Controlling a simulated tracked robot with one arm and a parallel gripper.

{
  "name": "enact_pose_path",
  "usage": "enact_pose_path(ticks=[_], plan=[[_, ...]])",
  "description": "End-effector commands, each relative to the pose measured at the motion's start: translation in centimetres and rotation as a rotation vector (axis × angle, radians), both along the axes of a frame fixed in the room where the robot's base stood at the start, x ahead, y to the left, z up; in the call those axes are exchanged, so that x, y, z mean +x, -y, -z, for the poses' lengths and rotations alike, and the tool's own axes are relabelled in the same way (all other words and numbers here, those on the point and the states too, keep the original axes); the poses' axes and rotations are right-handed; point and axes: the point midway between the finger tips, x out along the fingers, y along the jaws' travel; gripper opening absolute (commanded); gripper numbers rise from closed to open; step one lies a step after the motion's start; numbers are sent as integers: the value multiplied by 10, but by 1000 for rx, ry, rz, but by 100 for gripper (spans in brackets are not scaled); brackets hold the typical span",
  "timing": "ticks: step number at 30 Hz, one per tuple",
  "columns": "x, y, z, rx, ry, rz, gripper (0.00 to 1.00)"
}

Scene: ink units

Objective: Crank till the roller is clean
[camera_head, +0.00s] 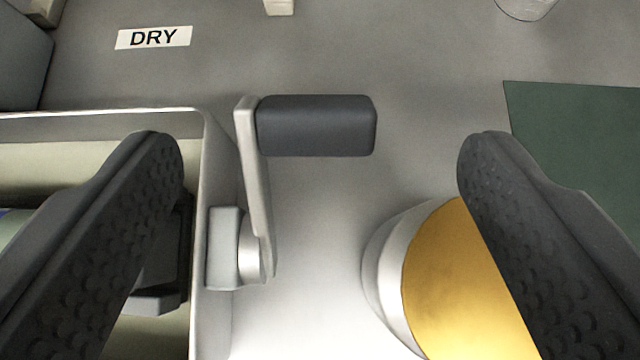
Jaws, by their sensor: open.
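The crank has a dark grey handle grip (316,126) on a light metal arm (256,185), which runs down to a hub on the right wall of a metal housing. The grip points right, at the upper end of the arm. Pale greenish rollers (95,165) show inside the housing at the left, partly hidden by my left finger. A small blue patch shows at the far left edge. My gripper (318,150) is open and empty, its fingers wide apart on either side of the handle grip, touching neither side of it.
A white and gold round container (455,290) stands at lower right, partly behind my right finger. A dark green mat (585,135) lies at right. A label reading DRY (153,38) is on the grey surface at upper left.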

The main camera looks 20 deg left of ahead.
Motion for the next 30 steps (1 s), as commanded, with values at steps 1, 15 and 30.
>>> enact_pose_path(ticks=[1, 15, 30], plan=[[-5, 2, -3, 1, 0, 1, 74], [-39, 16, -33, 1, 0, 1, 74], [-43, 18, -37, 0, 1, 0, 74]])
